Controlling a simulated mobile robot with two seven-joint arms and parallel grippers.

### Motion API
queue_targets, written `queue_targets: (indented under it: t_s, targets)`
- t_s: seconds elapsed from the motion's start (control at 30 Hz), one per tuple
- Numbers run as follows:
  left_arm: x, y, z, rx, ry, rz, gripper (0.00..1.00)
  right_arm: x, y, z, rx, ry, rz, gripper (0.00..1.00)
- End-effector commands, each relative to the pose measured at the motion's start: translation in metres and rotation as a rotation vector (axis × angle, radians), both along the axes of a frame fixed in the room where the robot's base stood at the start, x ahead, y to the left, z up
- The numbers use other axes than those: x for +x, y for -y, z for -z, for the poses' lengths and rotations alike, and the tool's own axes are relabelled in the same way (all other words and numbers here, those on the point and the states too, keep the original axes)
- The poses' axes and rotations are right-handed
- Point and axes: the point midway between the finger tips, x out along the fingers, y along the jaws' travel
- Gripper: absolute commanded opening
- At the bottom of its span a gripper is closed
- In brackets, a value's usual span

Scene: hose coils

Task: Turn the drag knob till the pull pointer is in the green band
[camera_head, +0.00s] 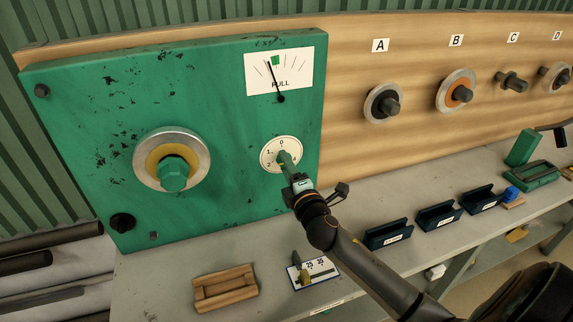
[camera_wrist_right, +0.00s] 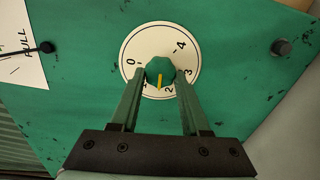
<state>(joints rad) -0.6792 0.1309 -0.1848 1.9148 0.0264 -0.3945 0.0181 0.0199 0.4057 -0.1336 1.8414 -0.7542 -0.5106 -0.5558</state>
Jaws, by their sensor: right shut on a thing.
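The green drag knob (camera_wrist_right: 160,70) with a yellow mark sits on a white dial (camera_wrist_right: 150,58) numbered 0 to 4. The mark points between 1 and 2, nearer 2. In the head view the dial (camera_head: 270,146) shows, but my fingers mostly hide the knob. My right gripper (camera_head: 286,160) is shut on the knob, one finger on each side, as the wrist view (camera_wrist_right: 160,76) shows. The PULL gauge (camera_head: 301,72) is above. Its black pointer (camera_head: 274,81) leans up-left, its tip just left of the green band (camera_head: 275,60). My left gripper is not in view.
A large spool hub (camera_head: 173,172) is on the green panel (camera_head: 100,100), left of the dial. Hubs A (camera_head: 384,104) and B (camera_head: 457,91) are on the wooden board to the right. A wooden block (camera_head: 225,289) and several dark trays (camera_head: 388,233) stand on the bench below.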

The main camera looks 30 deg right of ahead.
Motion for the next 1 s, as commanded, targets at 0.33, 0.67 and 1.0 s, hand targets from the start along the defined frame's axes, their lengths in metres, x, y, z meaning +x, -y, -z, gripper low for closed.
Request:
queue_targets:
  t_s: [0.33, 0.67, 1.0]
  targets:
    - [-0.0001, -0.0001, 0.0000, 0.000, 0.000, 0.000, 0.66, 0.0001, 0.0000, 0.0000, -0.003, -0.001, 0.000, 0.00]
    - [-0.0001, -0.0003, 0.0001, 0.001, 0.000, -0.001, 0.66, 0.0001, 0.0000, -0.0001, -0.002, 0.000, 0.000, 0.76]
    - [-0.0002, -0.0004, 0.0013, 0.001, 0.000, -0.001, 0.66, -0.0065, -0.0018, 0.0010, -0.002, -0.002, -0.001, 0.76]
